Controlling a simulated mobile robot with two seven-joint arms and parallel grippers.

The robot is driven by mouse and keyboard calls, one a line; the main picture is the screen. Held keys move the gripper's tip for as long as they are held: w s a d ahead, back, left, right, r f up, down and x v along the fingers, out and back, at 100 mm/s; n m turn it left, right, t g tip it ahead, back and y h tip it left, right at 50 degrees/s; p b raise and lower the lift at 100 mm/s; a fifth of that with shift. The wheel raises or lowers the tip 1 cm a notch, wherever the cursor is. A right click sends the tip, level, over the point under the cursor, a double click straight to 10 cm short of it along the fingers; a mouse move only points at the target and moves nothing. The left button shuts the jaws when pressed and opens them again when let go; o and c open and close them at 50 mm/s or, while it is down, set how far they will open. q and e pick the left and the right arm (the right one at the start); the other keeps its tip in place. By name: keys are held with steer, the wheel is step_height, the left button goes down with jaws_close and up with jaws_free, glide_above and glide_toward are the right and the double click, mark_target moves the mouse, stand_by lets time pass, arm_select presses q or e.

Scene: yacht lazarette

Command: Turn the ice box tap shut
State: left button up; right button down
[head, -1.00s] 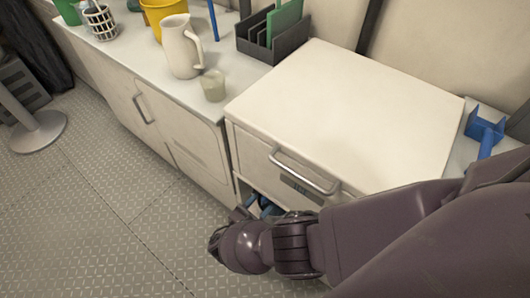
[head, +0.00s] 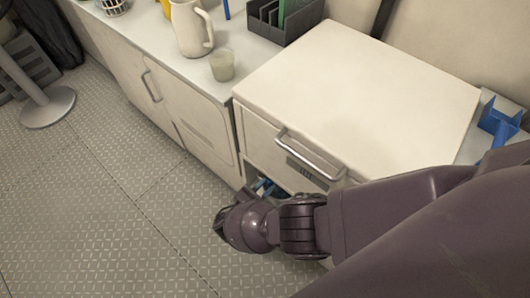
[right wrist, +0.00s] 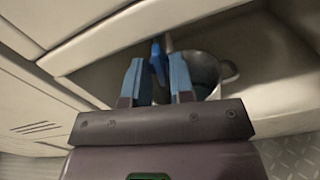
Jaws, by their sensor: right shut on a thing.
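The ice box (head: 355,100) is a cream, flat-topped unit with a metal bar handle and a dark label on its front. My right gripper (head: 264,187) reaches into the recess below that front; my wrist hides part of it. In the right wrist view the two blue fingers of my right gripper (right wrist: 160,78) stand either side of a small blue tap lever (right wrist: 158,58) and are shut on it. The lever hangs under the overhang, in front of a round metal pot (right wrist: 203,70). My left gripper is not in view.
A counter to the left holds a white jug (head: 190,30), a small cup (head: 222,66) and a dark rack (head: 285,20). A blue object (head: 498,118) lies right of the ice box.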

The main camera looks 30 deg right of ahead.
steer(key=shift+m, duration=0.3)
steer(key=c, duration=1)
jaws_free()
